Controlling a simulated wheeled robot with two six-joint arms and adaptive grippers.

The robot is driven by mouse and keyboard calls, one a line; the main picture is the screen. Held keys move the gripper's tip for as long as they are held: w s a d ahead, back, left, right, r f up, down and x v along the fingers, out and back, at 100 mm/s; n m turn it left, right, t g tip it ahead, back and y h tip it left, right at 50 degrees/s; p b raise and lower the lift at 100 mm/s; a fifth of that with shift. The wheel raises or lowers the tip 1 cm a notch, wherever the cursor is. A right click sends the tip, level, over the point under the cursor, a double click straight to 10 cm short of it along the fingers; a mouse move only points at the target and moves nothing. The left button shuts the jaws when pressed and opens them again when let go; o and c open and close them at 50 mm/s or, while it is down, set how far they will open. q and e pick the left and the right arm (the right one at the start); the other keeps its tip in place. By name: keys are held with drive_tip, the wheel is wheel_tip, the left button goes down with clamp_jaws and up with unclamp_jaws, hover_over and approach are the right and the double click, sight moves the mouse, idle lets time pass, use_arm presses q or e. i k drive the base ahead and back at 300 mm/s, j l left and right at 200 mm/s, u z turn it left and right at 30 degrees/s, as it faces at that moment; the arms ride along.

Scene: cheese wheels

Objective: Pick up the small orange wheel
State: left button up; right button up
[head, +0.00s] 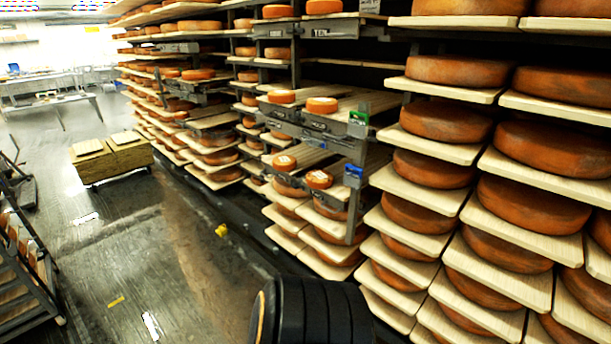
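Several small orange wheels sit on the middle rack. Two stand side by side on one board, a right one (322,105) and a left one (281,97). Below them, another small orange wheel (319,179) and one with a pale top mark (284,162) sit on a lower board. More small wheels, such as one at the top (324,6), sit higher up. I cannot tell which one the task names. Neither of my grippers shows. A black ribbed form at the bottom centre is unclear to me.
Large orange-brown wheels (458,71) fill the boards at right. Green (358,124) and blue (354,176) clips are on the middle rack's post. The aisle floor (150,255) is mostly clear.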

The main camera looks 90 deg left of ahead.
sight(319, 178)
drive_tip(key=u, duration=2.65)
